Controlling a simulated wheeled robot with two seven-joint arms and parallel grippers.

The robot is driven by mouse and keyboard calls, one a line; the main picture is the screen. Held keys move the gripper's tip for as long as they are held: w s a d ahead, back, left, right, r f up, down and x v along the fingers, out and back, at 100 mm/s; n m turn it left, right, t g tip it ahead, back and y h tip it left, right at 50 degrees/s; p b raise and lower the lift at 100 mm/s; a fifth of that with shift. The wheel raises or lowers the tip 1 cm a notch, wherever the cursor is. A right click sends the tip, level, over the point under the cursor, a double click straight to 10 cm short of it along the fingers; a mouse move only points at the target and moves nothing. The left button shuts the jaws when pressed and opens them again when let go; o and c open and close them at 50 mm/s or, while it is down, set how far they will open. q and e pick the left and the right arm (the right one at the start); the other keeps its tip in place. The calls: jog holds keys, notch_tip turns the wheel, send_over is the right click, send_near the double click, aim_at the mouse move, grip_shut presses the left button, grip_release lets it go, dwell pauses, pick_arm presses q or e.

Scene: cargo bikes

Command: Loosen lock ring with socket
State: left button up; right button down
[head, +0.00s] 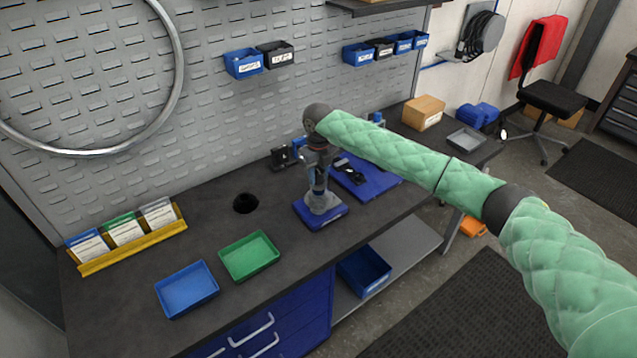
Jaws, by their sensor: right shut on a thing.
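My right arm comes in from the right in a green padded sleeve. Its gripper (318,182) points down over a small blue block (321,216) on the dark workbench (225,222). The gripper is shut on a small upright thing, seemingly the socket; the fingers and wrist cover most of it. A light grey part (323,202) sits on the blue block directly under the fingers. The lock ring cannot be made out, and I cannot tell whether the socket touches it. My left gripper is not in view.
A blue mat (378,186) with dark tools lies right of the gripper. Green (249,256) and blue (187,289) trays lie front left, beside a yellow card rack (130,240). A round black hole or cup (246,203) is left. A cardboard box (423,112) stands back right.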

jog(key=shift+r+m+p, duration=0.15)
jog(key=shift+m+p, duration=0.5)
jog(key=shift+m, duration=0.15)
jog(key=m+p, duration=0.2)
jog(key=m, duration=0.1)
jog(key=shift+a, duration=0.1)
jog(key=shift+m, duration=0.9)
jog(key=shift+m+p, duration=0.6)
jog(key=shift+m, duration=0.1)
jog(key=shift+f+m, duration=0.2)
jog(key=shift+m, duration=0.8)
jog(key=m, duration=1.6)
jog(key=shift+f+b, duration=0.35)
jog(key=shift+f, duration=0.55)
